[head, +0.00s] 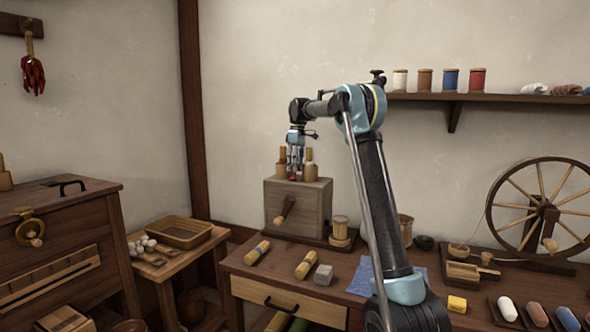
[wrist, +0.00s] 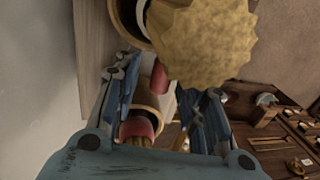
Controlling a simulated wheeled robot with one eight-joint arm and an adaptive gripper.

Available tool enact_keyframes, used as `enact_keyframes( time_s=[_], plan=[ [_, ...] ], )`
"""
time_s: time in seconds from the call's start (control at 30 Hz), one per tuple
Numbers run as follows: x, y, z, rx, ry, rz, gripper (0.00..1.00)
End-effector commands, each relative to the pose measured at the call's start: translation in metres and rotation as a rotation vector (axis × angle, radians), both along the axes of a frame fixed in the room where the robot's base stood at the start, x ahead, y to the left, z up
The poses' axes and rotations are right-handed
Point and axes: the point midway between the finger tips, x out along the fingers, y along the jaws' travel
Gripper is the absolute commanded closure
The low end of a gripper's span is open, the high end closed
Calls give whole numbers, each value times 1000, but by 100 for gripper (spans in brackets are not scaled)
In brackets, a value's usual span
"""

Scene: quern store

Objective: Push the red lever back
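A wooden box (head: 312,205) stands on the table by the wall, with tan pegs (head: 309,165) and small red parts on top. My gripper (head: 295,172) points down over the box top, among these pegs. In the wrist view its two fingers (wrist: 158,100) are spread apart. Between them show a red rounded end (wrist: 137,128) in a tan ring and another red piece (wrist: 160,80). I cannot tell which red part is the lever, or whether a finger touches it. A big ribbed straw-coloured knob (wrist: 205,42) hides much of the box top.
A wooden handle (head: 285,210) sticks out from the box front. A spool (head: 340,230) stands close to its right. Two tan rollers (head: 257,252) and a grey block (head: 323,274) lie in front. A spinning wheel (head: 543,210) stands at the right. The wall is close behind.

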Motion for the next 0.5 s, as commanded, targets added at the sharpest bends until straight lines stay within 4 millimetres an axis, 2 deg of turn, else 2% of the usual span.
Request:
enact_keyframes(
  time_s=[0.17,0.5],
  plan=[
    [2,0,11,0,0,0,62],
    [11,-4,64,0,1,0,62]
  ],
)
